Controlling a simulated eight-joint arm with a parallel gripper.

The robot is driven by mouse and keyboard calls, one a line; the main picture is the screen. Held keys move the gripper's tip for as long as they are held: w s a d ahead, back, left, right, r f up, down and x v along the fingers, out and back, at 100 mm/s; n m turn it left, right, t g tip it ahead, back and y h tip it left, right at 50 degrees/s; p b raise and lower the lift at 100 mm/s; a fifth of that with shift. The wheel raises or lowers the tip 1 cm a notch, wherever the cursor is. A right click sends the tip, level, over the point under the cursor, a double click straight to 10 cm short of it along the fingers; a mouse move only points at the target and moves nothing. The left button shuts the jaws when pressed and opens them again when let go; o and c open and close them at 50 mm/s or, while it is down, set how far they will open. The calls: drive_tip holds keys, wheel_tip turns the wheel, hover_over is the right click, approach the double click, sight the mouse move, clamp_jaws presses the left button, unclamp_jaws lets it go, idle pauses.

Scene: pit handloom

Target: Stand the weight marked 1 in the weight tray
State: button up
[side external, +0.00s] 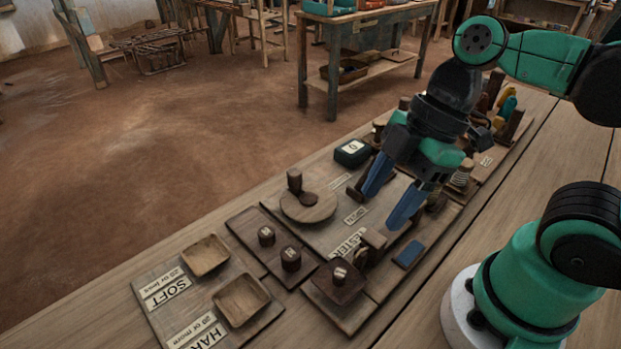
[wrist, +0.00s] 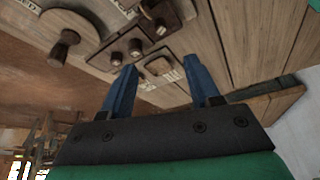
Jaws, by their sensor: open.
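Two short dark weights stand on a small board in the side external view, one at the back (side external: 266,236) and one nearer (side external: 290,259). Their pale top marks are too small to read. A dark square tray (side external: 322,284) stands to their right, with a small dark piece with a pale top (side external: 340,276) in it. My gripper (side external: 382,209) is open and empty, above the tester board to the right of the weights. In the wrist view its blue fingers (wrist: 161,64) are spread apart, with the two weights (wrist: 117,58) beyond the left fingertip.
A round wooden disc (side external: 316,212) with an upright knob lies behind the weights. Two pale trays, marked SOFT (side external: 206,254) and HARD (side external: 241,300), stand at the left. A dark box (side external: 352,152) and a blue pad (side external: 409,254) flank my gripper.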

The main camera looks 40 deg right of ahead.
drive_tip(key=w+d+f+m+t+h, duration=0.1)
drive_tip(key=w+d+m+t+h, duration=0.3)
drive_tip(key=w+m, duration=0.5)
drive_tip(key=d+m+t, duration=0.1)
drive_tip(key=d+m, duration=0.1)
drive_tip(key=m, duration=0.2)
drive_tip(key=shift+d, duration=0.15)
